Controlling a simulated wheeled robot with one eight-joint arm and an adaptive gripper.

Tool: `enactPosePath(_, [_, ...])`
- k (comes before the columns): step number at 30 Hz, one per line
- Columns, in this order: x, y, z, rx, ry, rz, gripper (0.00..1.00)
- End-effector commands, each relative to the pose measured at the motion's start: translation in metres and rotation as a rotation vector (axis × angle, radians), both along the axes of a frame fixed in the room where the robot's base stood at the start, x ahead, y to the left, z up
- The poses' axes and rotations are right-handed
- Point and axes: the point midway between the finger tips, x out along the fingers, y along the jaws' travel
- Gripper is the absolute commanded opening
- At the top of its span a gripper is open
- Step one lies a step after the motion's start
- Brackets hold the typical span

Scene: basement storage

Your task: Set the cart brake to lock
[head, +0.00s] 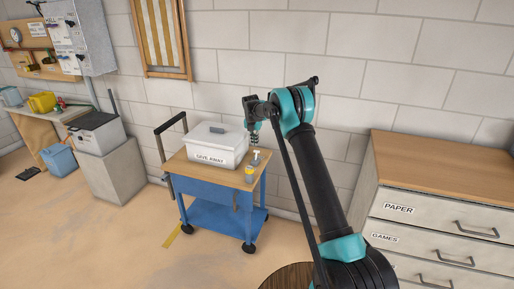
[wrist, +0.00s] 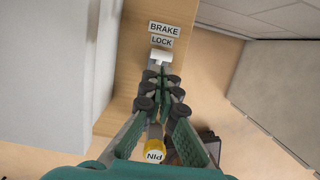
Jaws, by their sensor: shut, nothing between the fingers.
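The blue cart (head: 223,219) has a wooden top and stands against the wall. In the wrist view its wooden top (wrist: 127,88) carries the labels BRAKE (wrist: 164,28) and LOCK (wrist: 162,41). A small white brake handle (wrist: 160,55) shows just below the LOCK label; it also shows in the head view (head: 256,154). My gripper (head: 254,143) is above the cart's right end, fingers pointing down. In the wrist view my gripper (wrist: 160,68) is shut and empty, its tips beside the white handle. I cannot tell if they touch it. The fingers hide whatever lies beneath them.
A white lidded bin marked GIVE AWAY (head: 214,149) sits on the cart, left of my gripper. A drawer cabinet (head: 435,195) stands at right. Open floor (head: 120,235) lies at left.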

Motion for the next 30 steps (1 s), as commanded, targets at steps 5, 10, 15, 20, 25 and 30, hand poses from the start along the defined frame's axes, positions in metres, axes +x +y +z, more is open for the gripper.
enactPosePath(5, [0.013,-0.004,0.032,0.000,0.000,0.000,0.00])
enactPosePath(10, [0.023,-0.007,0.056,0.000,0.000,0.001,0.00])
enactPosePath(15, [0.028,-0.008,0.068,0.001,0.000,0.001,0.00])
enactPosePath(20, [0.029,-0.009,0.071,0.001,0.000,0.001,0.00])
enactPosePath(25, [0.029,-0.009,0.070,0.001,0.000,0.001,0.00])
enactPosePath(30, [0.024,-0.013,0.076,0.009,-0.004,-0.034,0.00])
